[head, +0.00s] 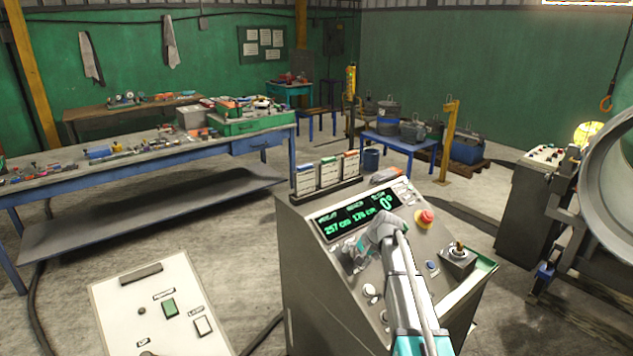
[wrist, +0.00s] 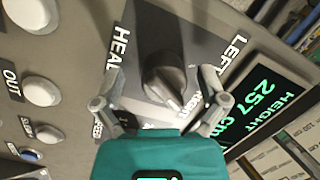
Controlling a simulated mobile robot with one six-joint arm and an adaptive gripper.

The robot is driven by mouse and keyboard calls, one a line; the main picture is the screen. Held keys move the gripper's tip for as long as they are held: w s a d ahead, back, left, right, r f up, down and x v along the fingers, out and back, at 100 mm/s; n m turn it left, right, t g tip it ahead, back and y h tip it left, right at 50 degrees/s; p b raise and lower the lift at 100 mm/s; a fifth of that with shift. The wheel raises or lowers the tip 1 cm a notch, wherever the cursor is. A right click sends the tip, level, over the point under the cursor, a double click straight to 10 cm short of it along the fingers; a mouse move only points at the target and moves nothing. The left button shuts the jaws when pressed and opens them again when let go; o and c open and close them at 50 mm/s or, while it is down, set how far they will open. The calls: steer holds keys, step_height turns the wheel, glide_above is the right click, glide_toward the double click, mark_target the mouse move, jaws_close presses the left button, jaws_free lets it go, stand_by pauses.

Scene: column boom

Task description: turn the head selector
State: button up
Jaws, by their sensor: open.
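The head selector (wrist: 166,78) is a dark grey rotary knob on a dark plate, with the lettering "HEAL" or "HEAD" and "LEFT" beside it in the wrist view. Its narrow pointer end, with a light mark, points to the picture's lower right, toward a label partly hidden by my gripper. My gripper (wrist: 161,90) is open, one finger on each side of the knob, with gaps visible between fingers and knob. In the head view my gripper (head: 357,256) is at the left part of the sloped console (head: 318,292) and hides the selector.
A green-lit display (head: 360,212) lies above the gripper. A red mushroom button (head: 425,217) and a joystick (head: 458,250) are to the right. White buttons (wrist: 42,92) sit left of the knob in the wrist view. A pale control box (head: 155,310) stands left.

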steer(key=s+f+n+g+h, duration=0.1)
steer(key=s+n+g+h, duration=0.1)
steer(key=s, duration=1.2)
steer(key=s+a+f+n+g+h, duration=0.1)
steer(key=s+n+h, duration=0.1)
steer(key=s, duration=1.3)
steer(key=shift+s+f+n+g+h, duration=0.3)
steer(key=shift+n+g+h, duration=0.1)
steer(key=shift+n, duration=0.3)
steer(key=shift+a, duration=0.1)
